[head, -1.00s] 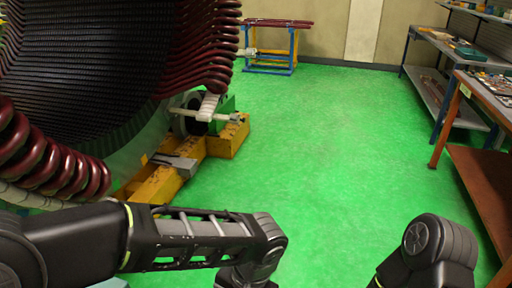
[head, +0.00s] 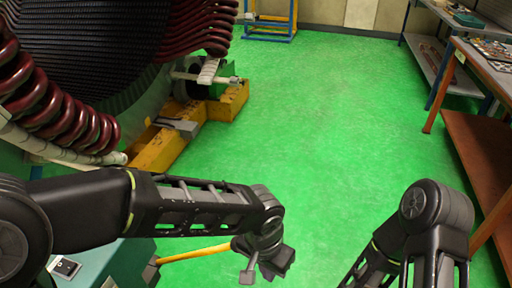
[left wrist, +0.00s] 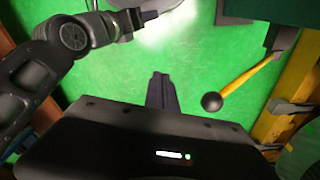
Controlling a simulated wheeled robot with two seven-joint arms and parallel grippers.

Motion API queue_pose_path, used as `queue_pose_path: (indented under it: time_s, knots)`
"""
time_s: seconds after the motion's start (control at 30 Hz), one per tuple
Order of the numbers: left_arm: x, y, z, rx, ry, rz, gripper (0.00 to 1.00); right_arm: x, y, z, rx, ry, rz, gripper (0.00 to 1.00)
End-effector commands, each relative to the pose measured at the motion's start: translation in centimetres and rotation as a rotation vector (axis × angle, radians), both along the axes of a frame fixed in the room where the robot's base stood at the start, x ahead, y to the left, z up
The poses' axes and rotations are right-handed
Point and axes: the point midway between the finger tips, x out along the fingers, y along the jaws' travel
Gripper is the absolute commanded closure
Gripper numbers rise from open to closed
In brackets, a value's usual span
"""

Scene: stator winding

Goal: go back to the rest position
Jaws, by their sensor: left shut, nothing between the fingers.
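My left arm comes in from the left in the head view and bends down at its wrist. My left gripper (head: 270,262) hangs over the green floor and is partly hidden by its own wrist. In the left wrist view its fingers (left wrist: 162,92) are together and empty, with bare floor behind them. My right arm (head: 435,205) stands at the lower right, bent at the elbow. Its lower part runs out of the bottom of the head view, and I cannot make out its gripper.
The large stator (head: 85,45) with dark red coils stands at the left on a yellow base (head: 160,150). An orange-framed workbench (head: 480,75) stands at the right. The middle floor is clear.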

Motion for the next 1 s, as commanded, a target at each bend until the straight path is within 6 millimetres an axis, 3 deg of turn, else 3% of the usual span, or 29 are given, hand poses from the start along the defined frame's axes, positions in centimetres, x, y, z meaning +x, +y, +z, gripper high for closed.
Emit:
queue_pose_path:
  time_s: [0.2, 0.33, 0.47, 0.5, 0.6, 0.7, 0.8, 1.0]
  knots:
    - [0.4, -3.4, -3.5, -0.21, -0.005, -0.012, 1.0, 0.0, 0.0, 0.6, 0.0, 0.0, -0.001, 0.38]
    - [1.0, -3.7, -7.4, -0.353, -0.009, 0.077, 1.0, 0.0, 0.0, 1.5, 0.0, 0.0, -0.001, 0.38]
    - [0.6, 0.9, -13.9, -0.425, -0.018, 0.323, 1.0, 0.0, 0.0, 3.3, 0.001, 0.001, -0.002, 0.38]
    - [-0.3, 2.9, -15.9, -0.415, -0.01, 0.406, 1.0, 0.0, 0.0, 3.8, 0.001, 0.001, -0.002, 0.38]
    - [-3.5, 6.8, -19.4, -0.369, 0.042, 0.564, 1.0, 0.0, 0.0, 4.6, 0.001, 0.001, -0.002, 0.38]
    - [-6.8, 8.8, -21.3, -0.327, 0.126, 0.649, 1.0, 0.0, 0.0, 5.0, 0.001, 0.001, -0.002, 0.38]
    - [-8.8, 9.8, -22.3, -0.307, 0.18, 0.701, 1.0, 0.0, 0.0, 5.5, 0.001, 0.001, -0.001, 0.38]
    - [-9.0, 10.2, -22.6, -0.308, 0.187, 0.721, 1.0, 0.0, 0.0, 5.4, 0.001, 0.001, -0.002, 0.38]
